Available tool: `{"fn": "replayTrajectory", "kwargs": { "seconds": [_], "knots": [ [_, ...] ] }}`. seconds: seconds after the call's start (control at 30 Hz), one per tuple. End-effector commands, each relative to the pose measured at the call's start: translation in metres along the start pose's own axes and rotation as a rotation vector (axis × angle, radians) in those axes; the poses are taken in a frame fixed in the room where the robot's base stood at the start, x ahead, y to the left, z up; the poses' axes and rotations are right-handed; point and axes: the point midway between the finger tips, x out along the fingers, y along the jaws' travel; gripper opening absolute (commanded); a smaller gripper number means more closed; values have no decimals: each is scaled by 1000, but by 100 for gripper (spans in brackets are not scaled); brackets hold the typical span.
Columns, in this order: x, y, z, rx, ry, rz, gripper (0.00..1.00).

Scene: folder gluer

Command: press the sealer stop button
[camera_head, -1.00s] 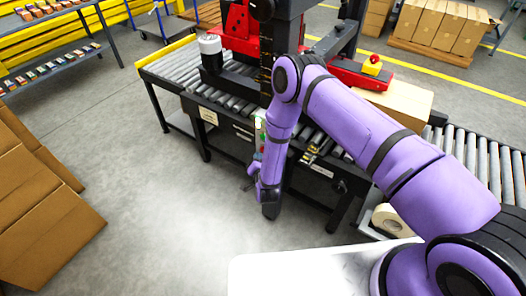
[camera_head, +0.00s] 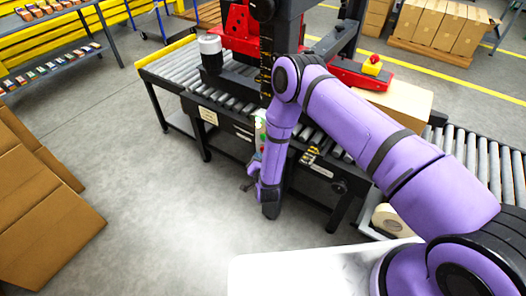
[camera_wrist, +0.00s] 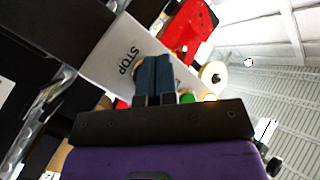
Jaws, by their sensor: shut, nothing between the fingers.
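A pale control panel (camera_wrist: 105,68) with the printed word STOP shows in the wrist view. It also shows as a narrow light strip beside my arm in the head view (camera_head: 260,124). My gripper (camera_wrist: 154,62) is shut and empty, its dark blue fingers in front of the panel beside the lettering. A red part (camera_wrist: 122,104) and a green button (camera_wrist: 187,97) show at either side of the fingers, partly covered by my gripper body. Whether the fingers touch a button cannot be told. In the head view, my gripper (camera_head: 248,184) hangs near the conveyor's front side.
The red and black sealer (camera_head: 237,27) stands over the roller conveyor (camera_head: 172,66). A red button on a yellow box (camera_head: 371,65) sits above a carton (camera_head: 404,101). Brown cartons (camera_head: 40,215) stand at left. The grey floor between them and the conveyor is clear.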

Motion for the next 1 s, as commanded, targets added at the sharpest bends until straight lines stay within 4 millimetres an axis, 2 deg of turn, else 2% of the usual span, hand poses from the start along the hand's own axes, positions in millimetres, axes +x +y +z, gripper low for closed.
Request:
{"fn": "replayTrajectory", "kwargs": {
  "seconds": [1.0],
  "knots": [
    [7, 5, -5, 0, 0, 0, 0]
  ]
}}
